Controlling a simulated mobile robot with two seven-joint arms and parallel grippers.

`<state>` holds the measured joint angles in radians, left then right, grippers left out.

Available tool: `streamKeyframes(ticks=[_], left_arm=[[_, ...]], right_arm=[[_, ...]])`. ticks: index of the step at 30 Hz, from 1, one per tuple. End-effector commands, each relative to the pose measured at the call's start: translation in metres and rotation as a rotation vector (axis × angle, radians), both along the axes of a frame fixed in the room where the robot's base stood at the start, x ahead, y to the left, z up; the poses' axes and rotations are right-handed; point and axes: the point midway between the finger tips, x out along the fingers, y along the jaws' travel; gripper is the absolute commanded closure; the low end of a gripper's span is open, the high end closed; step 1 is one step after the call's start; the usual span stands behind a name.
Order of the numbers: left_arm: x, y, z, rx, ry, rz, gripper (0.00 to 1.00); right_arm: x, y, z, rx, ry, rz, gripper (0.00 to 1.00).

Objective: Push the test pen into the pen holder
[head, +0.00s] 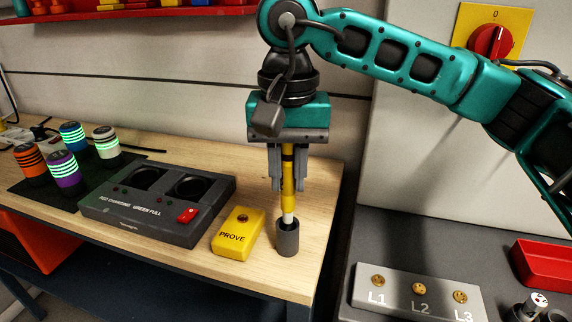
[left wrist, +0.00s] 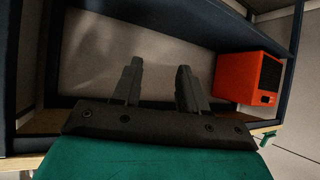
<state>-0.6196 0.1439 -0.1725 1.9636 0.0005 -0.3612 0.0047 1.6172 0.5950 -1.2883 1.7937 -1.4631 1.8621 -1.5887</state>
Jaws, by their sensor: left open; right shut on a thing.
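The test pen (head: 288,178) is yellow with dark bands and a pale lower end. It stands upright in the head view. My right gripper (head: 288,186) is shut on it from above. The pen's lower tip is at the mouth of the pen holder (head: 287,240), a dark grey cylinder standing on the wooden bench near its right end. The tip is hidden by the holder's rim, so how deep it sits cannot be told. My left gripper (left wrist: 156,85) shows only in the left wrist view, open and with nothing between its fingers.
A yellow PROVE box (head: 237,234) stands just left of the holder. A dark charger (head: 157,203) and several banded cylinders (head: 65,173) are further left. At right are a terminal block (head: 418,296) and a red tray (head: 545,268). An orange box (left wrist: 248,78) shows in the left wrist view.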

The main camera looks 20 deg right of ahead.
Motion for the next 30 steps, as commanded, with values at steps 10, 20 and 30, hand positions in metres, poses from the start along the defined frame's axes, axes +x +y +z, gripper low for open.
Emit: streamKeyframes(ticks=[10,20,30], left_arm=[[0.006,-0.009,-0.012,-0.019,-0.002,-0.013,0.57],[0.006,-0.012,-0.013,-0.023,0.001,-0.016,0.57],[0.006,-0.012,-0.012,-0.023,0.001,-0.017,0.57]], right_arm=[[0.0,0.0,-0.039,-0.001,-0.001,0.0,1.0],[0.0,0.0,-0.045,0.001,0.0,-0.001,1.0],[0.0,0.0,-0.045,0.0,0.0,-0.001,1.0]])
